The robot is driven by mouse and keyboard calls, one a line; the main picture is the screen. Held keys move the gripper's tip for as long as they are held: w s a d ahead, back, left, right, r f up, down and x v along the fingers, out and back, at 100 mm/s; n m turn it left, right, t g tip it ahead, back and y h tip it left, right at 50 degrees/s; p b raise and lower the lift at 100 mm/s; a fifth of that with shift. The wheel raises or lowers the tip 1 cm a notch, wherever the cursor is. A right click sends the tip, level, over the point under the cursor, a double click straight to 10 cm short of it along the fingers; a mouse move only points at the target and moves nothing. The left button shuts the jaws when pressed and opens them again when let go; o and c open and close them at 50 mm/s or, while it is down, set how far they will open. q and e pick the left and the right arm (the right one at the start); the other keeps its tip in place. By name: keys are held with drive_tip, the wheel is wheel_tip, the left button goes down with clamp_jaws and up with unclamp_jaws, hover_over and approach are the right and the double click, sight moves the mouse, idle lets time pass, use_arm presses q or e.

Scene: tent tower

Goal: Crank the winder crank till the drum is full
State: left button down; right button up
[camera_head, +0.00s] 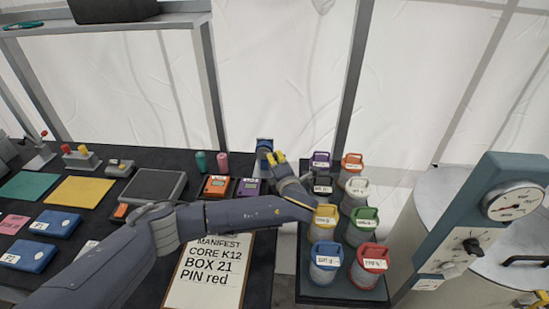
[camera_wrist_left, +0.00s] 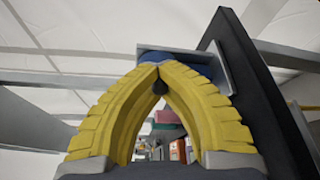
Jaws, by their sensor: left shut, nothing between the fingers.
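The winder (camera_head: 264,145) is a small blue and grey device at the back right edge of the dark table. In the left wrist view its blue drum (camera_wrist_left: 172,56) and grey side plate (camera_wrist_left: 215,62) show behind my fingertips. My left gripper (camera_head: 274,158) is at the winder, its yellow fingertips (camera_wrist_left: 160,66) together with nothing held. A small dark round knob (camera_wrist_left: 159,87) shows just below the fingertips, possibly the crank's. The crank arm and how full the drum is cannot be made out. A yellow piece at the lower right edge looks like part of my right gripper (camera_head: 541,298).
Several colored lidded canisters (camera_head: 326,253) stand on a dark stand right of the winder. Green and pink spools (camera_head: 221,162) and orange and purple boxes (camera_head: 216,186) lie left of it. A manifest sheet (camera_head: 205,278) lies in front. A gauge panel (camera_head: 485,220) stands at right.

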use_arm(q)
drive_tip(key=c, duration=2.1)
unclamp_jaws()
drive_tip(key=o, duration=0.7)
drive_tip(key=shift+o, duration=0.2)
drive_tip(key=shift+s, duration=0.1)
drive_tip(key=v, duration=1.2)
